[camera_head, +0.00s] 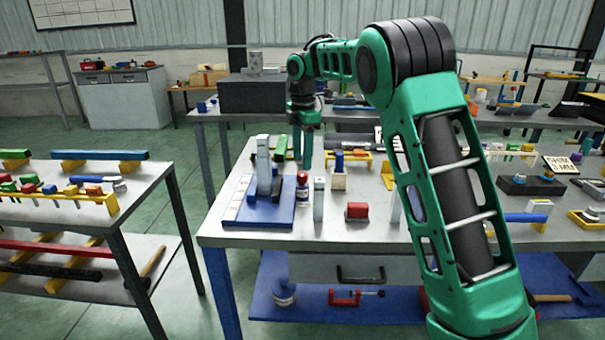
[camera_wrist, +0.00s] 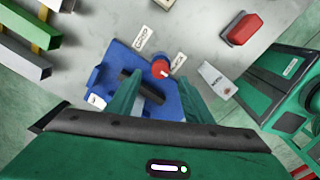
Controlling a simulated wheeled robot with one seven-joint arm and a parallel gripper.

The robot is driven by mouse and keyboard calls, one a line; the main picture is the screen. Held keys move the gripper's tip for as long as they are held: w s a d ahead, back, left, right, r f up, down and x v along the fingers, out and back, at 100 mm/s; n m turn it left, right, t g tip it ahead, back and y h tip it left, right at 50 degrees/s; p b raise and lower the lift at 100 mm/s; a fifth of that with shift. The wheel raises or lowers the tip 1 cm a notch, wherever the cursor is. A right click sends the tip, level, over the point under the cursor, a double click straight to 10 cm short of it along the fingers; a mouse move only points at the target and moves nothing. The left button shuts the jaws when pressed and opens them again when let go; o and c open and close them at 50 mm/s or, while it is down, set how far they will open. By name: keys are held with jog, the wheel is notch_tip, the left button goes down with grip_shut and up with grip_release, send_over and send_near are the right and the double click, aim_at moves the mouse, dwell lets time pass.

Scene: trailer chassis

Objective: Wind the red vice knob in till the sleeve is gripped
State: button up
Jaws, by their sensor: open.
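The red knob (camera_wrist: 161,67) shows in the wrist view at the edge of a blue fixture (camera_wrist: 185,100), with a small pale pin or mark beside it. A dark bar crosses the fixture near the knob. My gripper (camera_wrist: 158,80) is open, and the knob appears between and slightly beyond its two green fingertips, with no visible contact. In the head view my gripper (camera_head: 303,166) points down over the bench, above a small red-topped piece (camera_head: 302,186) beside the blue plate (camera_head: 268,216). I cannot clearly make out the sleeve; the fingers and gripper body hide part of the fixture.
A red block (camera_head: 357,211) and a narrow grey post (camera_head: 319,199) stand close to the right. A tall grey upright (camera_head: 263,165) rises from the blue plate. Green and yellow bars lie behind. The bench's front edge is near, with clear grey top around the red block.

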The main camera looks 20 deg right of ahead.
aim_at(302, 174)
jog(key=shift+f, duration=2.8)
